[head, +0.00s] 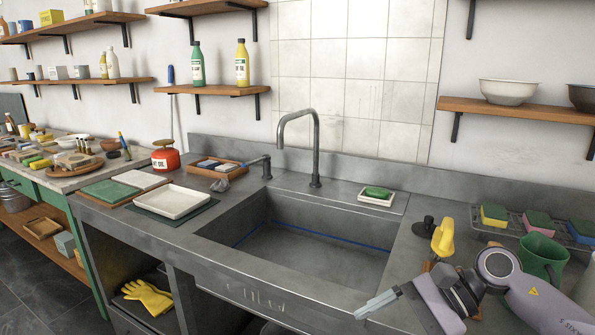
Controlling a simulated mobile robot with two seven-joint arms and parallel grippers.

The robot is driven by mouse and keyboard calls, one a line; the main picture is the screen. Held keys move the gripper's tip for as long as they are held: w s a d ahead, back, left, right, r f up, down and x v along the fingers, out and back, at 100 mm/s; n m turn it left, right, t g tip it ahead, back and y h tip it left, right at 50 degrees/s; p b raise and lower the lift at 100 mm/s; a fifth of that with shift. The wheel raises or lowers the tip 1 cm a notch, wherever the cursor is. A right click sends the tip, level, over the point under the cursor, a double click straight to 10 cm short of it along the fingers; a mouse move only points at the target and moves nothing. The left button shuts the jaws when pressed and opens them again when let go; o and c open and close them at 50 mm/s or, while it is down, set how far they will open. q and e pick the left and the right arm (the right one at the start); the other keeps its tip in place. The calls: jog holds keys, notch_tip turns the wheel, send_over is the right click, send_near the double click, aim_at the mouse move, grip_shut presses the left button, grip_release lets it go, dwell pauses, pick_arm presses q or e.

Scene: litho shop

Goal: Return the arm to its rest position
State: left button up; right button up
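My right arm comes in from the lower right. Its gripper (372,305) points left over the front edge of the sink counter, at the right front of the sink basin (310,245). The fingers show side-on as a narrow grey shape, so I cannot tell whether they are open or shut. No object shows in them. My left arm and gripper are not in view.
A green jug (541,257) stands close behind my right arm, with a yellow-handled tool (443,238) nearby. Sponges (538,223) sit on a rack at the right. A white tray (172,201) lies left of the basin. The basin looks empty.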

jog(key=s+a+r+m+t+y, duration=0.1)
jog(key=s+a+m+t+y, duration=0.15)
jog(key=a+m+y, duration=0.55)
jog(key=d+f+n+t+h, duration=0.55)
jog(key=f+n+t, duration=0.2)
jog(key=n, duration=0.95)
jog(key=d+f+n+t+h, duration=0.4)
jog(key=f+n+t+h, duration=0.3)
jog(key=n, duration=1)
jog(key=s+d+f+m+g+h, duration=0.4)
jog(key=s+f+m+g+h, duration=0.1)
jog(key=s+f+m, duration=0.7)
jog(key=shift+s+d+f+g, duration=0.2)
jog(key=shift+s+g, duration=0.1)
jog(key=shift+s, duration=0.15)
